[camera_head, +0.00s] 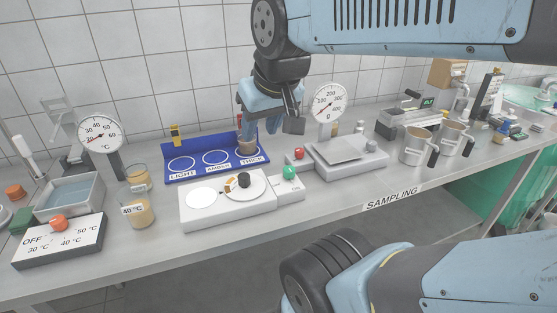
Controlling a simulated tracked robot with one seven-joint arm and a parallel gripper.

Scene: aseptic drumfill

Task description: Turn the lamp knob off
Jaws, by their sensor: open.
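A green knob (290,172) sits on a small pale panel (288,190) at the right end of a low white box. I take it for the lamp knob; its panel marking is too small to read. The white box (228,213) has a bright white disc (201,198) on top, and a dish (256,190) with a black piece (244,181) on it. My gripper (268,124) is open, above and behind the box near the blue tray, up and left of the green knob and apart from it. Whether it touches the jar below is unclear.
A blue tray (177,173) marked LIGHT, AMBER, THICK holds a brown jar (246,147). A scale (345,155) with red knob (299,153) stands right. Left are an orange-knobbed OFF/°C panel (62,246) and jars (138,212). Bench by the SAMPLING label (391,198) is clear.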

